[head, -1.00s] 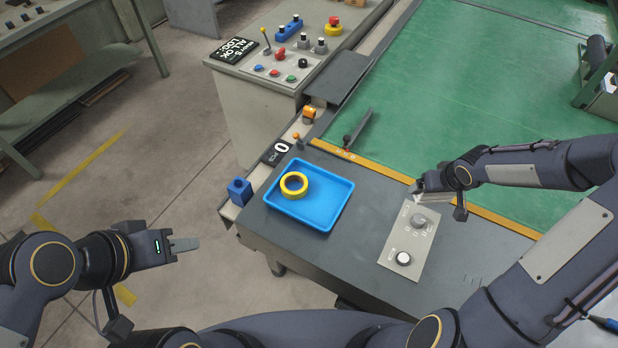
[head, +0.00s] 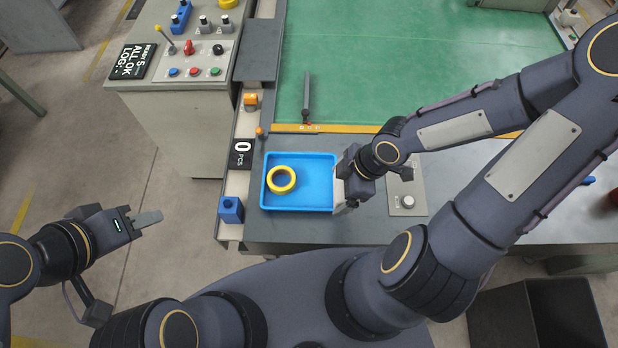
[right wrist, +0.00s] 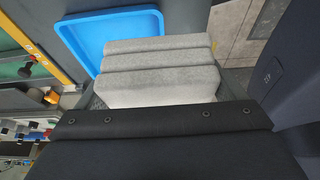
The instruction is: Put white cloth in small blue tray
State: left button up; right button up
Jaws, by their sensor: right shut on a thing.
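The small blue tray (head: 308,198) lies on the dark grey worktop in the head view. It also shows at the upper left of the right wrist view (right wrist: 95,42). My right gripper (head: 344,190) is at the tray's right edge, shut on the white cloth (right wrist: 160,72). The cloth looks folded and light grey-white in the right wrist view; in the head view only a thin pale strip shows beside the gripper.
A yellow ring (head: 271,181) lies in the left part of the tray. A blue block (head: 230,210) stands left of it. A control panel with knobs (head: 408,202) is to the right. Green matting (head: 420,65) lies behind, and a button console (head: 195,60) stands at the back left.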

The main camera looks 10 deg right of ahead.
jog(key=w+a+f, duration=0.2)
jog(key=w, duration=0.3)
jog(key=b, duration=0.1)
send_over(310, 184)
jog(key=d, duration=0.2)
jog(key=f, duration=0.5)
jog(key=shift+s+a+f, duration=0.25)
jog(key=shift+s+f, duration=0.05)
jog(key=shift+w+f+b, duration=0.15)
jog(key=shift+f+b, duration=0.1)
jog(key=shift+f, duration=0.65)
jog(key=shift+w+f+b, duration=0.1)
jog(key=shift+f+b, duration=0.15)
jog(key=shift+f, duration=0.65)
pick_arm(q)
notch_tip(310, 184, down, 3)
jog(key=shift+r, duration=0.1)
pick_arm(e)
jog(key=shift+f, duration=0.15)
jog(key=o, duration=0.7)
